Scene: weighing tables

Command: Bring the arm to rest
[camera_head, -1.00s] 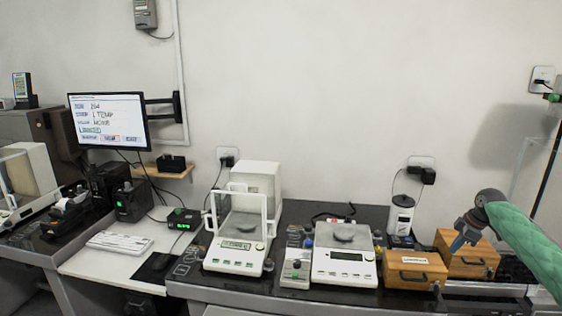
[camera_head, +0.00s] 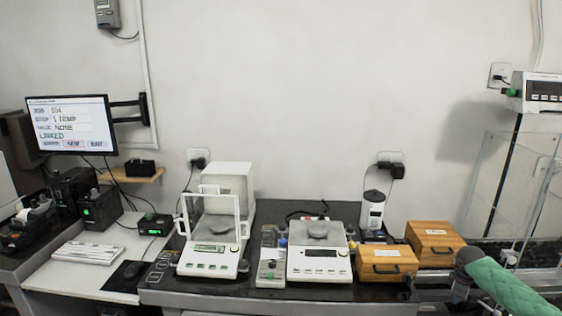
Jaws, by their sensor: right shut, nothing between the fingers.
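My right arm, in a green sleeve, comes in from the lower right edge. Its gripper (camera_head: 460,293) hangs low at the table's front edge, right of the nearer wooden box. It is small and partly dark in the picture, and it is shut and empty. It stands apart from the boxes. My left gripper is not in view.
A dark-topped table (camera_head: 300,290) holds an analytical balance (camera_head: 212,255), a flat balance (camera_head: 320,262) and two wooden boxes, one nearer (camera_head: 386,263) and one farther (camera_head: 432,242). A monitor (camera_head: 70,124) and a keyboard (camera_head: 88,253) are at the left. A glass enclosure (camera_head: 500,180) stands at the right.

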